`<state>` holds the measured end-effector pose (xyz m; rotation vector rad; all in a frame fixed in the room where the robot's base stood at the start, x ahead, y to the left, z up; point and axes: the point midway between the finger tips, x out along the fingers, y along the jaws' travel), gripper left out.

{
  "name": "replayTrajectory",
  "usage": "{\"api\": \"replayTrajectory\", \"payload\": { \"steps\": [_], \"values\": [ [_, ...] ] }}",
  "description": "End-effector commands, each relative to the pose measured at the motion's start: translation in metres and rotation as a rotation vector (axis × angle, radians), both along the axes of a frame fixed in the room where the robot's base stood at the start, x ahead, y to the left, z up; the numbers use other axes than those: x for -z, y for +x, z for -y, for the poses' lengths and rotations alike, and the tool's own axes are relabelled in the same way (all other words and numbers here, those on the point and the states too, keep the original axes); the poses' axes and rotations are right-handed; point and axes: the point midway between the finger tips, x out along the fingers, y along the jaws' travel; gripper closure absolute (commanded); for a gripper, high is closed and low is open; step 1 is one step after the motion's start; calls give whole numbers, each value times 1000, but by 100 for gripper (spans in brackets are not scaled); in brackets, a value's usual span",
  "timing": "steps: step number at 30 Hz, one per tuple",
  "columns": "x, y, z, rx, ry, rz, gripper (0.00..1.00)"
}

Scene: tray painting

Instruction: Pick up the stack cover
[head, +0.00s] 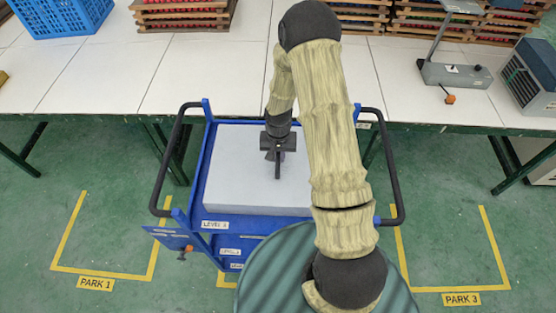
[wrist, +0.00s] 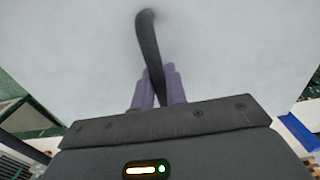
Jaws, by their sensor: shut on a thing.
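The stack cover (head: 235,185) is a pale grey slab lying on top of the blue cart in the head view. It also fills most of the wrist view (wrist: 235,50). A dark curved handle (wrist: 147,40) rises from the cover in the wrist view. My gripper (head: 278,158) is over the middle of the cover. In the wrist view its purple-grey fingers (wrist: 158,88) are shut on the handle. Whether the cover is raised off the cart cannot be told.
The blue cart (head: 262,225) has black side handles (head: 397,190) and stands against the white table (head: 190,75). Wooden racks, a blue crate (head: 62,15), a stand (head: 450,72) and a grey box are on the table. Yellow-marked floor bays lie free on both sides.

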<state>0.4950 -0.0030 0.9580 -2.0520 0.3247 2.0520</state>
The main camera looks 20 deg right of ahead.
Motion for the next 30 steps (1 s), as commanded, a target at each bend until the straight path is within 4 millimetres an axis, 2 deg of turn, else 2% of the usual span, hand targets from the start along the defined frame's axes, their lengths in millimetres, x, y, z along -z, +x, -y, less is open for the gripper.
{"api": "replayTrajectory", "payload": {
  "steps": [8, 22, 30],
  "values": [
    [-17, 1, 0, 0, 0, 5, 100],
    [-89, 1, 0, 1, -1, 5, 100],
    [-101, 0, 0, 0, 0, 0, 100]
  ]
}}
